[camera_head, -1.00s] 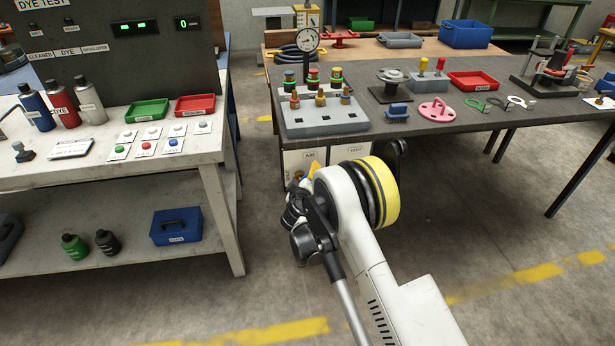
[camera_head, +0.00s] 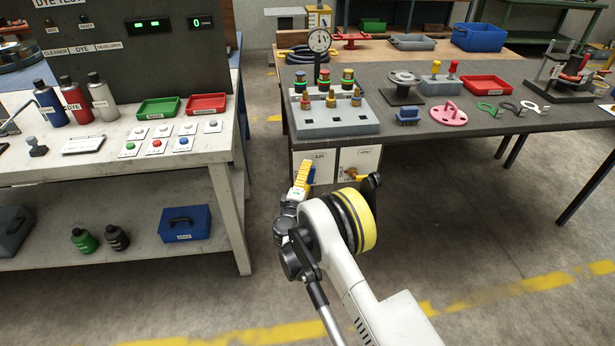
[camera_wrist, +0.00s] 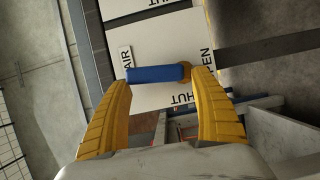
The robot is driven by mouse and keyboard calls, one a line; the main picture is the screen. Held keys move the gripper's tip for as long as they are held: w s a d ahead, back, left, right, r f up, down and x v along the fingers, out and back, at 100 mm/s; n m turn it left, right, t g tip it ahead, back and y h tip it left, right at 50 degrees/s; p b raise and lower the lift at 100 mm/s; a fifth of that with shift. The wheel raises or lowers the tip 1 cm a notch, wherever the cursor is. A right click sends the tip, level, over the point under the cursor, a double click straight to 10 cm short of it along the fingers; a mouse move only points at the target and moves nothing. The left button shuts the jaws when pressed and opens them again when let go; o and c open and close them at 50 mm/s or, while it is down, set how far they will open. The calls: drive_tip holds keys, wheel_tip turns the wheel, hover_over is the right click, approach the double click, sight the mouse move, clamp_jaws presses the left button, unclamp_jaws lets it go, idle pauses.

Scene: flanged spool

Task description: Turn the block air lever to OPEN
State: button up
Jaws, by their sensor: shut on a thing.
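The air lever has a blue handle (camera_wrist: 156,74) and a brass pivot at its right end in the wrist view. It lies across a white panel (camera_wrist: 165,40) marked AIR, with SHUT and OPEN lettering partly showing. My gripper (camera_wrist: 166,79) has yellow fingers, one at each end of the blue handle, and is shut on it. In the head view my gripper (camera_head: 302,176) is at the front of the AIR panel (camera_head: 321,157) under the dark bench, with a little of the blue handle (camera_head: 311,175) showing beside it.
A second white panel (camera_head: 359,158) with a yellow lever (camera_head: 355,174) is just right of the AIR panel. The grey valve block (camera_head: 335,117) with a gauge (camera_head: 319,41) stands on the bench (camera_head: 450,135) above. A white workbench (camera_head: 110,168) is at the left. Floor between is clear.

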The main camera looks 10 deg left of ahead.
drive_tip(key=shift+w+d+r+n, duration=0.1)
drive_tip(key=shift+d+r+n, duration=0.1)
drive_tip(key=shift+n, duration=0.1)
idle(0.5)
drive_tip(key=o, duration=1)
drive_tip(key=shift+o, duration=1.1)
drive_tip(key=shift+d+r, duration=0.1)
drive_tip(key=shift+r, duration=0.05)
drive_tip(key=s+a, duration=0.1)
drive_tip(key=s, duration=0.6)
drive_tip(key=shift+s, duration=0.3)
